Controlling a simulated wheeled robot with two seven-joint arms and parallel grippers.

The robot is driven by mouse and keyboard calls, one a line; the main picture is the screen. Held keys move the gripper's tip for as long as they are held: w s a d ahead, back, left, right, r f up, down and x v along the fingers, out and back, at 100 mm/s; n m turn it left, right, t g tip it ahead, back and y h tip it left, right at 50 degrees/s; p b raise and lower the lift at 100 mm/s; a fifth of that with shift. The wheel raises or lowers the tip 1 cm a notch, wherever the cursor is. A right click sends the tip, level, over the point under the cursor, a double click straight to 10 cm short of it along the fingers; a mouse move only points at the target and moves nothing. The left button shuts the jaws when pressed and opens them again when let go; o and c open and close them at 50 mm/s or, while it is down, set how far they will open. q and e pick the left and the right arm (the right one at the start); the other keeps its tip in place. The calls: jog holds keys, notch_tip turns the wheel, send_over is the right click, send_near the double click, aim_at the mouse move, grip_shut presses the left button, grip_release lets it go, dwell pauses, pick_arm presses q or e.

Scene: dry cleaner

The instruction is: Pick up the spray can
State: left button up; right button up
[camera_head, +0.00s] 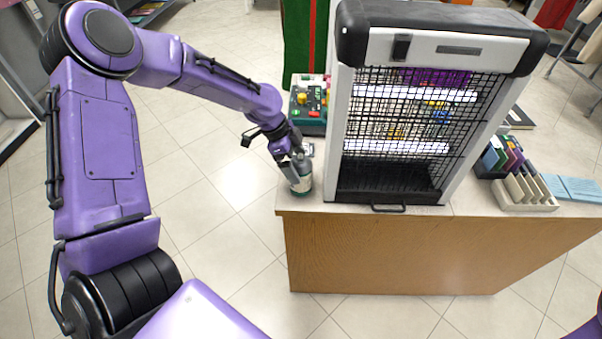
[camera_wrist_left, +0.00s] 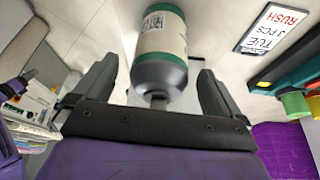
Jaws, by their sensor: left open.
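The spray can (camera_head: 301,180) stands upright at the left front corner of the counter, grey with a pale label. In the left wrist view the can (camera_wrist_left: 162,50) shows its green end, its cream label with a printed code and its grey shoulder. My left gripper (camera_head: 297,157) is at the top of the can. In the left wrist view the open fingers of my left gripper (camera_wrist_left: 155,90) lie on either side of the can, with visible gaps. The can's nozzle end is near the palm. My right gripper is not in view.
A cabinet with a black mesh front (camera_head: 400,130) stands on the counter (camera_head: 440,245), right of the can. A green tray (camera_head: 310,125) of coloured items lies behind the can. A RUSH sign (camera_wrist_left: 271,28) lies near it. A beige rack (camera_head: 525,193) stands at the right.

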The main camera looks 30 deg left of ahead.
pick_arm(q)
jog(key=x, duration=0.3)
jog(key=shift+w+d+r, duration=0.1)
jog(key=c, duration=1.2)
jog(key=shift+r, duration=0.15)
jog(key=shift+r, duration=0.3)
jog(key=r, duration=0.1)
jog(key=r+b, duration=0.1)
jog(key=r, duration=0.1)
jog(key=shift+s+r, duration=0.15)
jog(key=shift+s, duration=0.15)
jog(key=s+r+p, duration=0.9)
jog(key=s, duration=0.4)
jog(key=shift+s+p, duration=0.25)
jog(key=shift+p, duration=0.05)
